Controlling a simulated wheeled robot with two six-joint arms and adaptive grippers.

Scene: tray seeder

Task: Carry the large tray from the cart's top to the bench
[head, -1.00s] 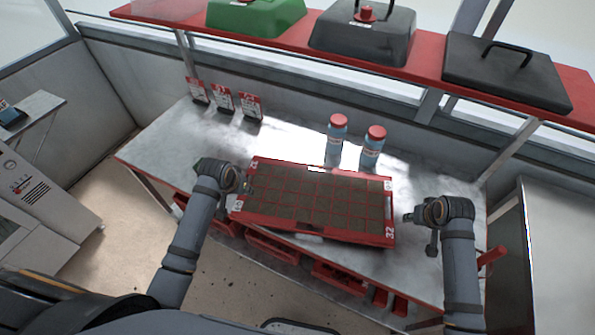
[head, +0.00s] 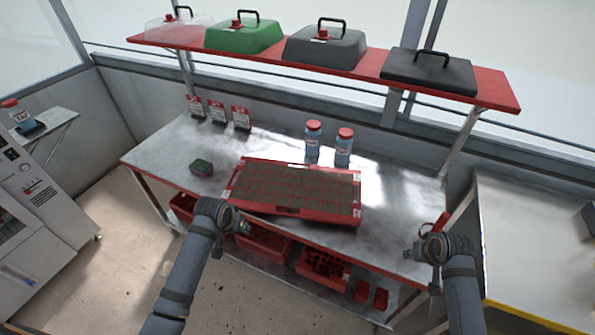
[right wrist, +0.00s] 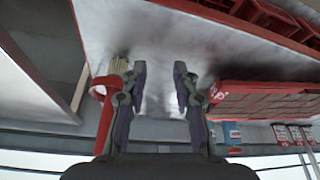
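The large tray (head: 292,211) is red with a dark soil-like filling in a grid of cells. It lies flat on the grey bench (head: 400,205), and its red side also shows at the right of the right wrist view (right wrist: 265,88). My left gripper (head: 245,228) is near the tray's front left side, apart from it; its fingers are too small to read. My right gripper (head: 411,253) is at the bench's front right, clear of the tray. In the right wrist view its two fingers (right wrist: 160,75) stand apart with nothing between them. I cannot make out the cart for certain.
A small green-topped block (head: 202,167) lies left of the tray. Two blue bottles (head: 313,145) and several seed packets (head: 217,112) stand behind. A red-handled brush (right wrist: 105,95) is beside my right gripper. A red shelf (head: 360,68) holds covers above. Red crates (head: 265,246) sit below.

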